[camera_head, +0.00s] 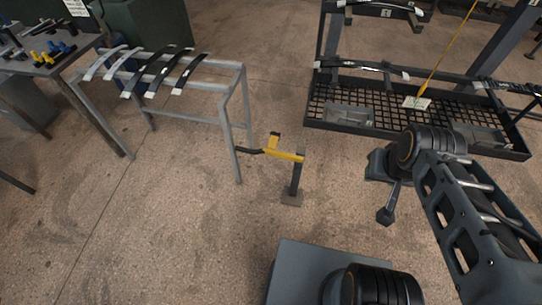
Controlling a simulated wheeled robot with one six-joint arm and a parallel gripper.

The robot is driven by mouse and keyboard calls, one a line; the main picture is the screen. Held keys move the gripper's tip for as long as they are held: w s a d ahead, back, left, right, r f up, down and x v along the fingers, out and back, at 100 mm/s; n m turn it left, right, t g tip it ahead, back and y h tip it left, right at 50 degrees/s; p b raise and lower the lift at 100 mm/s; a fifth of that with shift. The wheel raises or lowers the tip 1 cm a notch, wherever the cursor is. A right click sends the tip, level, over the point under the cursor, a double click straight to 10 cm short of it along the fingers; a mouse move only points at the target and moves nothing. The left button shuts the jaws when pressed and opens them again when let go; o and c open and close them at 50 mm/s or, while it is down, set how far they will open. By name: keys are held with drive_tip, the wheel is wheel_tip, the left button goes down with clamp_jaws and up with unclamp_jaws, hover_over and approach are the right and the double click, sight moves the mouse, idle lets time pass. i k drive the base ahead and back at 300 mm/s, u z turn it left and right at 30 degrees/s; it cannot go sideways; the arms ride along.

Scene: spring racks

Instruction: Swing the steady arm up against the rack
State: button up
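The steady arm (284,155) appears to be the yellow bar on a short dark post (296,178), left of my gripper. It points left, with a short upright yellow piece and a black curved end (248,151). That end is close to the front leg of a grey stand; I cannot tell whether they touch. The rack (415,152) is a dark frame with a mesh tray at upper right, apart from the bar. My gripper (387,214) hangs below my wrist, right of the post and apart from it. Its fingers are too small and dark to read.
The grey stand (197,84) holds several dark and pale leaf strips at upper left. A table (52,68) with small blue and yellow parts stands left of it. A yellow line (447,50) runs down to a pale plate (417,102) at the rack. Floor around the post is mostly clear.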

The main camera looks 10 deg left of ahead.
sight(274, 137)
drive_tip(key=u, duration=1.3)
drive_tip(key=i, duration=0.7)
drive_tip(key=u, duration=1.25)
